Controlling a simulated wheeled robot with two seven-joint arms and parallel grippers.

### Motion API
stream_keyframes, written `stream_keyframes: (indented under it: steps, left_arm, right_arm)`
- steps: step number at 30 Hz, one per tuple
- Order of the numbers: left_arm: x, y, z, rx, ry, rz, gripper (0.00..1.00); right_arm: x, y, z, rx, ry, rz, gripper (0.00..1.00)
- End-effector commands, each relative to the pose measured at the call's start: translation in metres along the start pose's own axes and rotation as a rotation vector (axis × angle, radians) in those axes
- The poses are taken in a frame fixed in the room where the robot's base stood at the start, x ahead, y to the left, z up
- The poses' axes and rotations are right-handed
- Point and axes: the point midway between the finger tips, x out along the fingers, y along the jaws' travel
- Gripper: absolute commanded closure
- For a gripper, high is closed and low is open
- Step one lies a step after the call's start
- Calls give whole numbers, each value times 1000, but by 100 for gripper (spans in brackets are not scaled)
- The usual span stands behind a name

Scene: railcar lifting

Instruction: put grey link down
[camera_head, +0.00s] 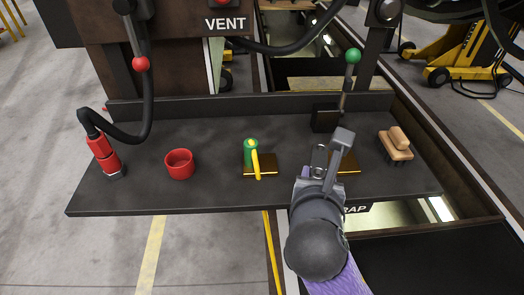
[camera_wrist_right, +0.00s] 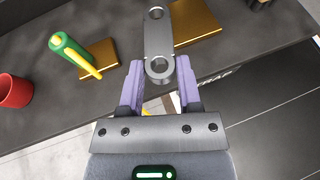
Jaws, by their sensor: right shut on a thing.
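The grey link (camera_wrist_right: 158,38), a flat metal bar with a round hole at each end, is held in my right gripper (camera_wrist_right: 159,75). The purple fingers are shut around its near eye, and its far end points away over the bench. In the head view my right gripper (camera_head: 322,172) is over the front right part of the dark bench (camera_head: 215,133), and the link (camera_head: 319,156) shows small at its tip. A brass plate (camera_wrist_right: 195,22) lies beneath or just beyond the link; I cannot tell whether they touch. My left gripper is not in view.
A green cylinder with a yellow handle (camera_head: 251,152) stands at another brass plate (camera_head: 264,170). A red cup (camera_head: 180,163) and red hose end (camera_head: 103,155) are left. A wooden brush (camera_head: 396,145) is right; a green-knobbed lever (camera_head: 352,60) rises behind. Bare bench lies between cup and plate.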

Motion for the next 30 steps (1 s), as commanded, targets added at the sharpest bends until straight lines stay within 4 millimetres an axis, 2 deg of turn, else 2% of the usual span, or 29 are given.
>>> stream_keyframes:
  steps: [1,6,12,14,21,30]
  left_arm:
    - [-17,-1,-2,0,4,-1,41]
    - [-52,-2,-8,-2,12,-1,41]
    - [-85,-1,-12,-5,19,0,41]
    - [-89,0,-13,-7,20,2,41]
    - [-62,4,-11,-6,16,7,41]
    - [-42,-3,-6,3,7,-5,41]
  right_arm:
    - [0,4,16,-19,-7,30,100]
    - [13,18,35,-73,-4,153,100]
    - [31,20,51,-111,-1,249,100]
    - [36,18,51,-114,-1,262,100]
    - [61,18,-6,-114,5,272,100]
    - [78,18,-48,-114,3,272,100]
